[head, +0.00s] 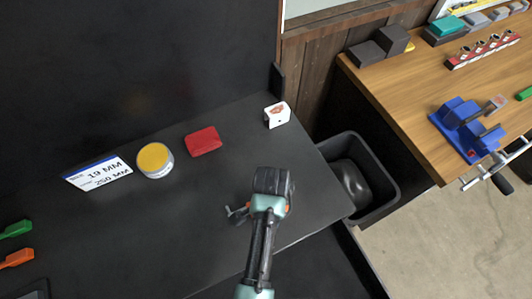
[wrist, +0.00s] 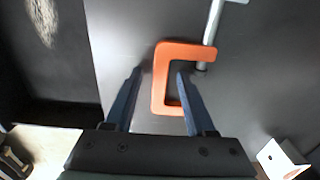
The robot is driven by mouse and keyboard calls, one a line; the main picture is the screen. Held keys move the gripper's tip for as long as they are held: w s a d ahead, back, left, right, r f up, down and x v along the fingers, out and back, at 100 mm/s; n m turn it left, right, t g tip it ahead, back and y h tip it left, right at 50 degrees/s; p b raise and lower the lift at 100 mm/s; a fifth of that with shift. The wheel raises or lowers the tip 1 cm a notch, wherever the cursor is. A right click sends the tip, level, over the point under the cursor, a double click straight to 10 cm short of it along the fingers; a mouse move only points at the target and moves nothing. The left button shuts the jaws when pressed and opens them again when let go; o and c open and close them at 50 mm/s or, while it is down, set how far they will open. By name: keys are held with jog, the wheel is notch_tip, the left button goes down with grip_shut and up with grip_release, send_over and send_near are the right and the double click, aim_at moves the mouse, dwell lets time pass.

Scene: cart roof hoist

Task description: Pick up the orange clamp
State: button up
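The orange clamp (wrist: 160,84) is a C-shaped frame with a grey screw and cross bar. It lies on the black bench top in the wrist view. My gripper (wrist: 158,73) is open over it, with the left finger outside the clamp's back bar and the right finger over the opening of the C. A gap shows on the left side of the bar. In the head view my gripper (head: 272,184) hides most of the clamp; its grey screw end (head: 238,213) shows to the left.
A red block (head: 203,141), a yellow-topped tin (head: 155,160), a label card (head: 98,173) and a small white box (head: 277,115) stand on the bench (head: 190,215). A dark bin (head: 381,168) is beyond its right edge. A wooden workbench (head: 420,105) stands at right.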

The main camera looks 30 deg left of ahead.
grip_shut()
dwell(1.2)
